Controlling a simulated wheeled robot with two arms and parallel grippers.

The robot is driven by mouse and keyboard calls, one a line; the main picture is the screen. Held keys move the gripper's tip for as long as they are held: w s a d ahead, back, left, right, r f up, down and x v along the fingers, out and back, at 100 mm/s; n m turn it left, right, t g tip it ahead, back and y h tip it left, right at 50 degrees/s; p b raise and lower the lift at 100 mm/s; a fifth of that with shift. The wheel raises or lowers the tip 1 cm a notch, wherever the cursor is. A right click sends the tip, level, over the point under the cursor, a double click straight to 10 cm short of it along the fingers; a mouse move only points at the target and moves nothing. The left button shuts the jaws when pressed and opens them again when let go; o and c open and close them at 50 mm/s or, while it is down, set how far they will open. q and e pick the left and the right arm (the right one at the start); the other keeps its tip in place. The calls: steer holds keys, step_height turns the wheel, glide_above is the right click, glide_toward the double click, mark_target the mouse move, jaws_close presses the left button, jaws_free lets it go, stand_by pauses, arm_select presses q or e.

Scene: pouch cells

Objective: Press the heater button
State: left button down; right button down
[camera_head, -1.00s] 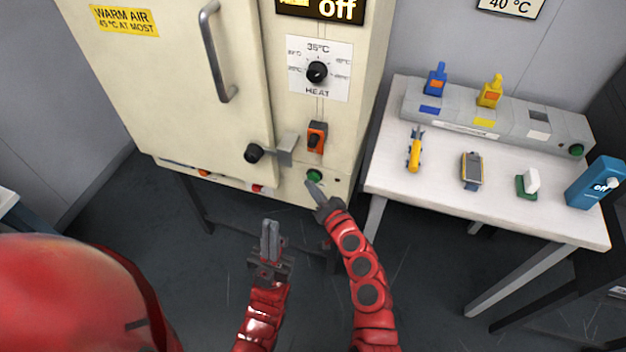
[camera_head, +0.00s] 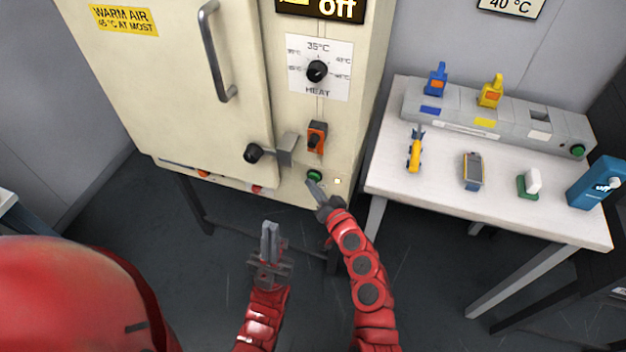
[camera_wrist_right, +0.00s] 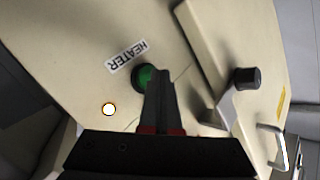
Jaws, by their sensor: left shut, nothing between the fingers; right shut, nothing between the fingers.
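The green heater button (camera_head: 314,174) is low on the front of the cream cabinet (camera_head: 355,120). It also shows in the right wrist view (camera_wrist_right: 142,77), beside a label reading HEATER (camera_wrist_right: 127,55). My right gripper (camera_head: 312,185) is shut and empty, its fingertips at the button. In the wrist view the fingers (camera_wrist_right: 159,75) cover part of the button, and whether they touch it is hard to tell. A small round lamp (camera_wrist_right: 109,109) near the button glows white. My left gripper (camera_head: 269,228) is shut and empty, apart from the cabinet and below it.
An orange rocker switch (camera_head: 317,138) and a heat dial (camera_head: 317,71) are above the button. A door latch with a black knob (camera_head: 253,152) is to its left. The display (camera_head: 322,7) reads off. A white table (camera_head: 430,185) with several small devices stands at right.

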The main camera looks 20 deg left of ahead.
steer(key=shift+s, duration=0.45)
steer(key=shift+s, duration=0.1)
steer(key=s, duration=0.5)
steer(key=shift+s+a+p, duration=0.1)
steer(key=shift+s+p, duration=0.2)
steer(key=shift+s, duration=0.1)
